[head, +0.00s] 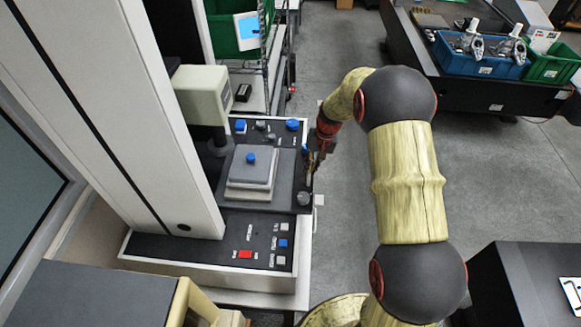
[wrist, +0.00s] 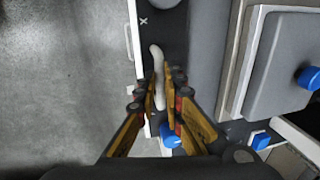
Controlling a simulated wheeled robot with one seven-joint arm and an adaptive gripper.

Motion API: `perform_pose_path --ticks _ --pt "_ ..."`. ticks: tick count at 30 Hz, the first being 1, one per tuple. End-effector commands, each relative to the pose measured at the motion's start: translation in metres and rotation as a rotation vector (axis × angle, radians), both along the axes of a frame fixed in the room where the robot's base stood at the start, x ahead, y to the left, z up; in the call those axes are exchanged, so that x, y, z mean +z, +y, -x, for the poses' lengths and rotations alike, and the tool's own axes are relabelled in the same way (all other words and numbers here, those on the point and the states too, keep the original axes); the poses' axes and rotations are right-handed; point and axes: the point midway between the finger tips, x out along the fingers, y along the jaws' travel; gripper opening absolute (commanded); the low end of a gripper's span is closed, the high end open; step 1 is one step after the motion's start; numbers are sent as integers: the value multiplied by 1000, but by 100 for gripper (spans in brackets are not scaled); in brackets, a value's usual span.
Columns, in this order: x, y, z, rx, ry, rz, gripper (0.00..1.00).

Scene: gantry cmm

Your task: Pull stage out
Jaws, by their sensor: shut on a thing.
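The stage shows in the head view as a dark plate (head: 232,190) with a stepped grey block (head: 250,168) and blue knob on top. In the wrist view the dark plate (wrist: 178,22), marked X, runs along the left of the grey block (wrist: 283,60). A pale curved handle (wrist: 157,55) stands at the plate's edge. My gripper (wrist: 164,85) is shut on this handle, with a finger on each side. In the head view my gripper (head: 312,168) is at the stage's right edge; the handle is hard to make out there.
A tall white column (head: 130,110) and a cream measuring head (head: 202,92) stand left of the stage. A control panel (head: 255,243) with red and blue buttons is in front. The grey floor (head: 335,60) to the right is clear. A bench with a blue crate (head: 478,63) stands farther right.

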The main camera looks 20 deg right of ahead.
Motion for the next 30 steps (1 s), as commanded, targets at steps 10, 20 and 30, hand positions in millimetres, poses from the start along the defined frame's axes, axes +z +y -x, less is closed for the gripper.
perform_pose_path --ticks 10,20,30 --pt "1 -34 14 1 -2 -1 0" --pt "1 -33 14 1 -2 -2 16" --pt "0 -33 14 1 -2 -2 28"
